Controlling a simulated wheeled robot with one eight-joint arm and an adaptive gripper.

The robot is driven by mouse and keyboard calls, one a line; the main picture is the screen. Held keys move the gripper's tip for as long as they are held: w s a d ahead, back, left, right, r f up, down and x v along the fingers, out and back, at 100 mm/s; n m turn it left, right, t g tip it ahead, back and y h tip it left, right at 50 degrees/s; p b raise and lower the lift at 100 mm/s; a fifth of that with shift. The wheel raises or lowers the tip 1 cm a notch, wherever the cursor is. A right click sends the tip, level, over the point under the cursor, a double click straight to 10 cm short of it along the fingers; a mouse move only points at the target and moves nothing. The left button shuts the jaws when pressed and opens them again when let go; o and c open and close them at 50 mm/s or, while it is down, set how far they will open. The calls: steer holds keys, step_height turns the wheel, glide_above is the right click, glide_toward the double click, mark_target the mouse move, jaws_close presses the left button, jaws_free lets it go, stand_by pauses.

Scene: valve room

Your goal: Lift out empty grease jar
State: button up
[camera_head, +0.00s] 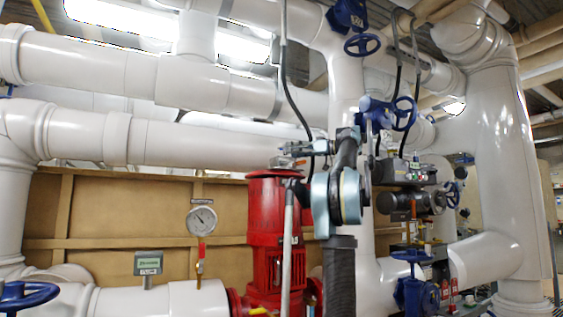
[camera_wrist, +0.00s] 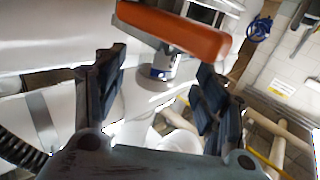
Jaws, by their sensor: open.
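My gripper (camera_wrist: 163,60) is open in the wrist view, with one dark finger on each side and nothing gripped. Beyond the fingertips, in the gap between them, is a small pale round container (camera_wrist: 154,84) with a blue and white label. It may be the grease jar; its full shape is hard to make out. An orange bar-like part (camera_wrist: 176,30) crosses just above it and hides its upper end. In the head view I cannot make out the jar, and my arm stands in front of the pipes.
The head view shows large white pipes (camera_head: 190,150), a red pump (camera_head: 270,225), a round gauge (camera_head: 201,220) and blue valve wheels (camera_head: 405,113). A brown panelled wall (camera_head: 110,210) stands behind. A blue wheel (camera_wrist: 260,28) also shows in the wrist view.

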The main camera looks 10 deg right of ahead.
mark_target(283, 151)
steer(key=shift+x, duration=2.7)
steer(key=shift+w+d, duration=0.1)
steer(key=shift+d, duration=0.05)
steer(key=c, duration=1.4)
